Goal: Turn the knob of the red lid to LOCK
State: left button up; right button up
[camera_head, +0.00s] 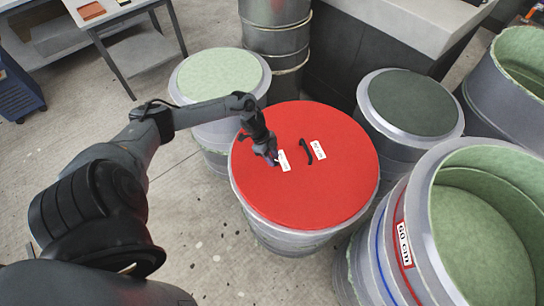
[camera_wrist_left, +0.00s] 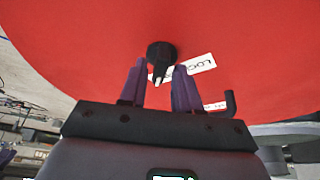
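The red lid (camera_head: 320,190) lies on a grey drum in the middle of the head view and fills the top of the left wrist view (camera_wrist_left: 80,35). Its black knob (camera_wrist_left: 161,52) has a pale pointer directed down the wrist picture. A white label (camera_wrist_left: 197,65) reading "LOC", partly hidden, is right of the knob. My left gripper (camera_head: 267,156) is over the lid's upper left part and hides the knob in the head view. In the wrist view its two purple fingers (camera_wrist_left: 159,70) are apart, with the knob's pointer between their tips; contact is unclear. My right gripper is out of view.
A black handle (camera_head: 312,150) and a second white label (camera_head: 318,149) are on the lid. Drums with green (camera_head: 220,74) and dark green tops (camera_head: 412,103) stand close behind. An open green-lined mould (camera_head: 480,220) stands at right.

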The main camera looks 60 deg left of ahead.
pick_arm(q)
grip_shut()
jog(key=shift+r+n+p, duration=0.2)
jog(key=shift+n+p, duration=0.2)
jog(key=shift+p, duration=0.45)
jog(key=n+y+p, duration=0.1)
jog(key=n+p, duration=0.2)
jog(key=p, duration=0.2)
jog(key=n+t+y+p, duration=0.1)
jog(key=n+p, duration=0.3)
jog(key=p, duration=0.1)
jog(key=n+y+p, duration=0.2)
jog(key=n+p, duration=0.2)
jog(key=p, duration=0.1)
jog(key=shift+s+d+t, duration=0.15)
jog(key=shift+d+t, duration=0.25)
jog(key=n+y+p, duration=0.1)
jog(key=n+p, duration=0.1)
jog(key=n, duration=0.1)
jog(key=shift+f, duration=0.1)
jog(key=shift+f+n+g+y+p, duration=0.1)
jog(key=shift+n+g+y+p, duration=0.35)
jog(key=shift+n, duration=0.95)
